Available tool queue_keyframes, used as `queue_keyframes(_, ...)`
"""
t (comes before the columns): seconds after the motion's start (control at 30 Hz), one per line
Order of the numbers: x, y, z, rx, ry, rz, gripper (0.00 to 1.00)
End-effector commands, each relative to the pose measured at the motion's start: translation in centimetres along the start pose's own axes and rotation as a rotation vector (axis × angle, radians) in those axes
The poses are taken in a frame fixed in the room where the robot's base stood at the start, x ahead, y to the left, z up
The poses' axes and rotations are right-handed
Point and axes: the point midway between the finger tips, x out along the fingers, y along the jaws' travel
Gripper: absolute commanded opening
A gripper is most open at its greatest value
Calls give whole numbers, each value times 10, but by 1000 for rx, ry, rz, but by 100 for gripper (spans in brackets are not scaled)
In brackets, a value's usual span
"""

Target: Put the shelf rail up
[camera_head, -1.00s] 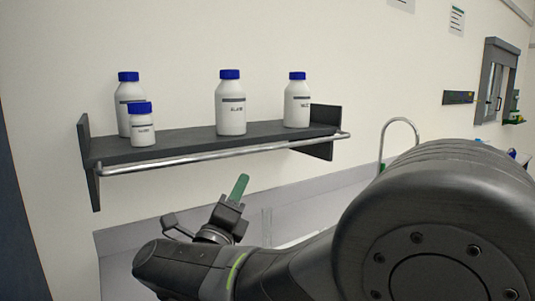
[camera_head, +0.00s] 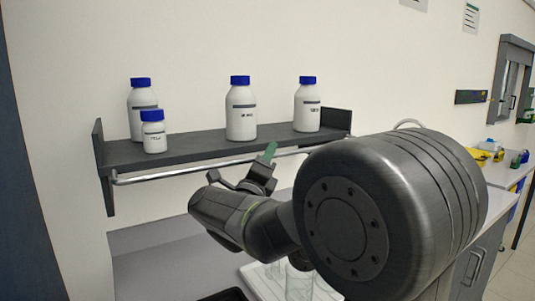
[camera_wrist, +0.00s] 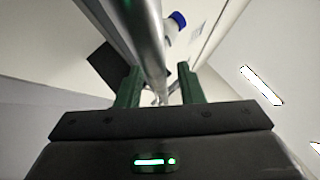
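The shelf rail (camera_head: 190,172) is a thin metal bar with bent ends. It runs along the front of the dark wall shelf (camera_head: 190,145), a little below its front edge. My gripper (camera_head: 270,152) has green fingers and is at the rail, right of its middle, pointing up. In the wrist view the rail (camera_wrist: 148,45) runs lengthwise between the two green fingers of my gripper (camera_wrist: 159,70). The fingers stand apart, with gaps visible beside the bar. Whether either finger touches the rail is unclear. My arm hides part of the rail's right side.
Several white bottles with blue caps stand on the shelf, including a middle one (camera_head: 240,110), a right one (camera_head: 307,105) and a small one (camera_head: 153,135) near the front edge. A white tray (camera_head: 262,285) with clear glassware lies below. A counter (camera_head: 497,172) stands at the right.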

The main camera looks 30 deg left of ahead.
Motion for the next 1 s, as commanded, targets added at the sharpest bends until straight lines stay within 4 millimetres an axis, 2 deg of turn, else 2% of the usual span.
queue_keyframes(0.3,3,0,0,-1,0,0,34)
queue_keyframes(0.47,2,0,0,-1,0,0,3)
queue_keyframes(0.5,2,0,0,-1,1,0,0)
queue_keyframes(1.0,8,-9,4,-73,1,74,0)
